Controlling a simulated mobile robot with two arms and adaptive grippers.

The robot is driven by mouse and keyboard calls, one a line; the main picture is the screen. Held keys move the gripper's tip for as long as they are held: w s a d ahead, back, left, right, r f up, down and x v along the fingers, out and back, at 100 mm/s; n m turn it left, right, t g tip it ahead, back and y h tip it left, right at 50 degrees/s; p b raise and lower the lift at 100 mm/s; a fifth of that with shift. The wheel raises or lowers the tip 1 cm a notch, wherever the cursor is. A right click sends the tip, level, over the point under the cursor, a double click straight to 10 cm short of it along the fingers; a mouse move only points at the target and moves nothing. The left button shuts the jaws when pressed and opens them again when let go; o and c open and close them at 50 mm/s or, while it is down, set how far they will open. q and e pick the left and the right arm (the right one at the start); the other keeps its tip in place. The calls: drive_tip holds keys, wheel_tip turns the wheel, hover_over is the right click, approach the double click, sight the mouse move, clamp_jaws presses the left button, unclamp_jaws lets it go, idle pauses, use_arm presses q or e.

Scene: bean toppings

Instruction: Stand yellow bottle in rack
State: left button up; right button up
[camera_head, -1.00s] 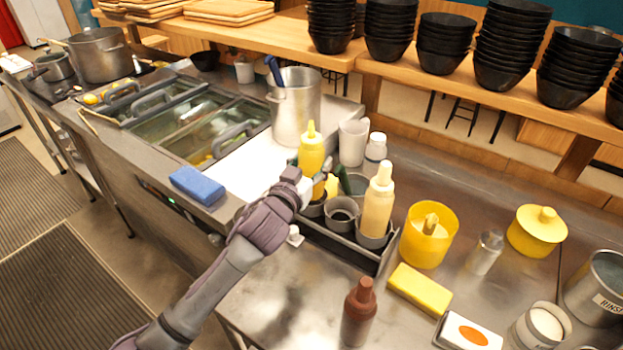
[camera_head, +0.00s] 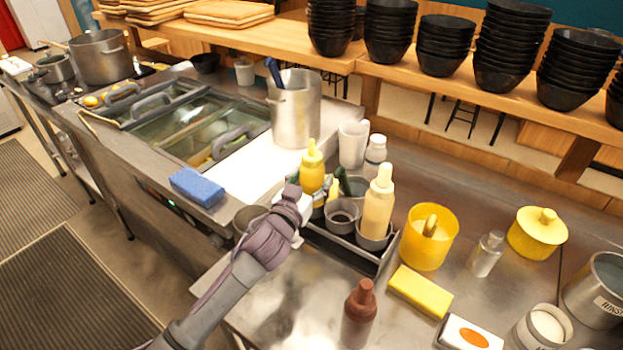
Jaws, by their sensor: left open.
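The yellow bottle (camera_head: 312,172) is upright at the back left of the dark rack (camera_head: 340,245). Its lower part is hidden by my left gripper and the rack's cups, so I cannot see whether its base rests in a cup. My left gripper (camera_head: 322,192) is open at the bottle's lower body, its fingers partly hidden. A cream bottle (camera_head: 378,208) stands in the rack's right front cup. An empty grey cup (camera_head: 341,216) shows in the middle of the rack. My right gripper is not in view.
A brown bottle (camera_head: 358,312) stands in front of the rack. A yellow tub (camera_head: 428,240) and yellow sponge (camera_head: 420,291) are to the right. A steel pot (camera_head: 294,112), white cup (camera_head: 352,145) and white bottle (camera_head: 375,155) stand behind. The counter's front left is clear.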

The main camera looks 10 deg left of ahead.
use_arm(q)
drive_tip(key=shift+r, duration=0.15)
drive_tip(key=shift+s, duration=0.2)
drive_tip(key=s+a+b, duration=0.1)
drive_tip(key=s+a, duration=0.1)
drive_tip(key=s, duration=0.9)
drive_tip(key=shift+s+a+b, duration=0.15)
drive_tip(key=shift+s+b, duration=0.05)
drive_tip(key=shift+b, duration=0.15)
